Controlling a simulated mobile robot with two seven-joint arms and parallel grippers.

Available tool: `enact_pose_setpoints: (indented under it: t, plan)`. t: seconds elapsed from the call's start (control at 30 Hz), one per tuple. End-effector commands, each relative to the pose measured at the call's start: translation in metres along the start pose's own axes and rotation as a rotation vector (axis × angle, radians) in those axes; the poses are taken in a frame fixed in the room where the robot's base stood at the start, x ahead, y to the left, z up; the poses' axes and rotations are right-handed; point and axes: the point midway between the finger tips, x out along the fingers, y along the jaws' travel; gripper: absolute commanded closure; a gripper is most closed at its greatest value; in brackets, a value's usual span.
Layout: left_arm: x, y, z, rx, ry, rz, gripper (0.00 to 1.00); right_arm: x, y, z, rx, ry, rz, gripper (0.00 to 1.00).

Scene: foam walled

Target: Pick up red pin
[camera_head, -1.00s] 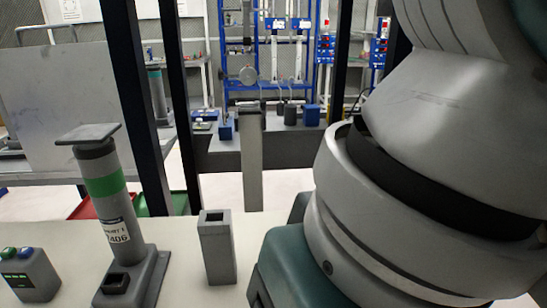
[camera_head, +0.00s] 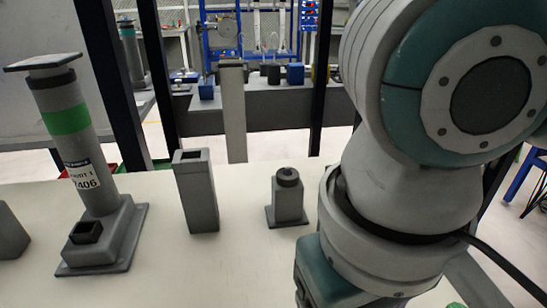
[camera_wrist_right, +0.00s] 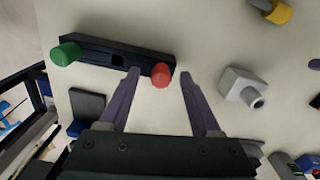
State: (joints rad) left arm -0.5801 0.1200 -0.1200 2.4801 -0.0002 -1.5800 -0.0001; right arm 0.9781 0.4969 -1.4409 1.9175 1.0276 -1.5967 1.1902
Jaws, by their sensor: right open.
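The red pin (camera_wrist_right: 161,75) shows in the right wrist view at the right end of a dark block (camera_wrist_right: 95,47). Its round red end faces the camera. My right gripper (camera_wrist_right: 159,74) is open, with one finger on either side of the red pin in the picture. No contact shows, and I cannot tell how far beyond the fingertips the pin is. In the head view my right arm fills the right side, and neither the red pin nor the right gripper shows. My left gripper is in neither view.
A green pin (camera_wrist_right: 66,53) is at the block's left end, with an empty square hole between. A grey socket block (camera_wrist_right: 241,86) stands right of the fingers. In the head view are a green-banded column (camera_head: 83,155), a square tube (camera_head: 196,195) and a small socket (camera_head: 288,200).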

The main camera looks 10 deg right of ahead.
Motion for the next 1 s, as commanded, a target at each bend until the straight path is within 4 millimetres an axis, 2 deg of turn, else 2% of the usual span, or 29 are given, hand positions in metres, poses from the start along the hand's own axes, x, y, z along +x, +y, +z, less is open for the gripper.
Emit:
enact_pose_setpoints:
  t: [0.1,0.3,0.87,1.0]
  plan:
    - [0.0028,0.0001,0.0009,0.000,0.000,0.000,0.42,0.0081,-0.0004,0.0002,-0.002,0.000,-0.001,0.35]
    - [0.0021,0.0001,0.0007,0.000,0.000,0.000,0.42,0.0076,-0.0006,0.0001,-0.002,0.001,-0.001,0.35]
    - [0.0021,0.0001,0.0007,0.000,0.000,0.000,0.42,0.0074,-0.0006,0.0000,-0.002,0.001,-0.001,0.98]
    - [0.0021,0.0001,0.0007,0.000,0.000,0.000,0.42,0.0074,-0.0006,0.0000,-0.002,0.001,-0.001,1.00]
